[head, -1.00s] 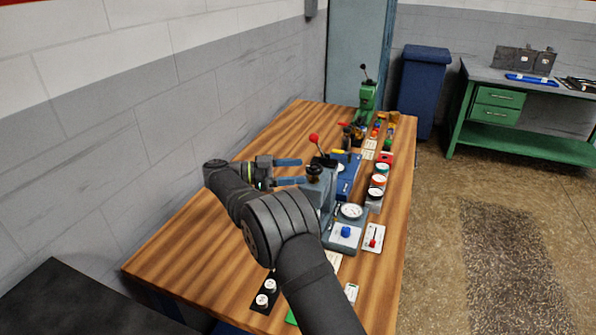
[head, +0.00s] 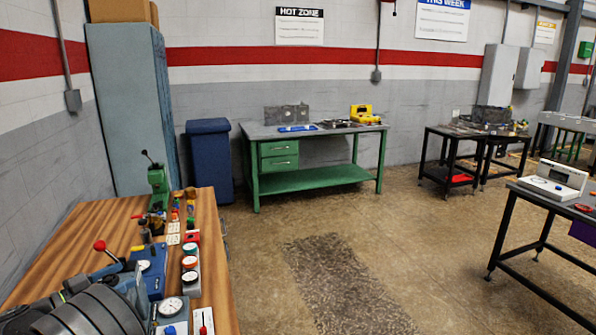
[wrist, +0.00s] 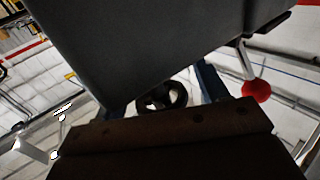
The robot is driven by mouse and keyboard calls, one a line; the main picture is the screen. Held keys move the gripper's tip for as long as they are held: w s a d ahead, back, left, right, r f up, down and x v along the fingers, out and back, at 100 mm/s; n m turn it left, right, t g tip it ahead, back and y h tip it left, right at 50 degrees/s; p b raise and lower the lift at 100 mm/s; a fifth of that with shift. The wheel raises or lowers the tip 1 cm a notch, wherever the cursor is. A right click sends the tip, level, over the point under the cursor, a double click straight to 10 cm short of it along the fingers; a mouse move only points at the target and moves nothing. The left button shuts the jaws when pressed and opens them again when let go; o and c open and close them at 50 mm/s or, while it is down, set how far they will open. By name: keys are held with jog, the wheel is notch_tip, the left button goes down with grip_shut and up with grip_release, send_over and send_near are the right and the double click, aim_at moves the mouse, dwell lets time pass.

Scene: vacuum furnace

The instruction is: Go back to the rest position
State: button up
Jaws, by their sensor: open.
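My gripper (wrist: 158,102) is open, its blue fingers spread in the wrist view with nothing held between them. A dark round knob (wrist: 162,97) shows beyond the gap between them. A large dark grey surface (wrist: 140,40) fills the top of that view, very close. A red ball-ended lever (wrist: 257,91) is to the right of the fingers. In the head view my arm is at the bottom left corner, beside the grey-blue bench unit (head: 130,287), and the gripper is mostly cut off or hidden there. The red lever ball (head: 99,245) stands above that unit.
The wooden bench (head: 60,240) also carries a blue unit (head: 152,270), gauges (head: 190,262) and a green lever press (head: 158,185). A blue bin (head: 210,160) and a green workbench (head: 315,182) stand behind. The floor (head: 290,240) right of the bench is open.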

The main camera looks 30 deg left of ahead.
jog(key=shift+h, duration=0.3)
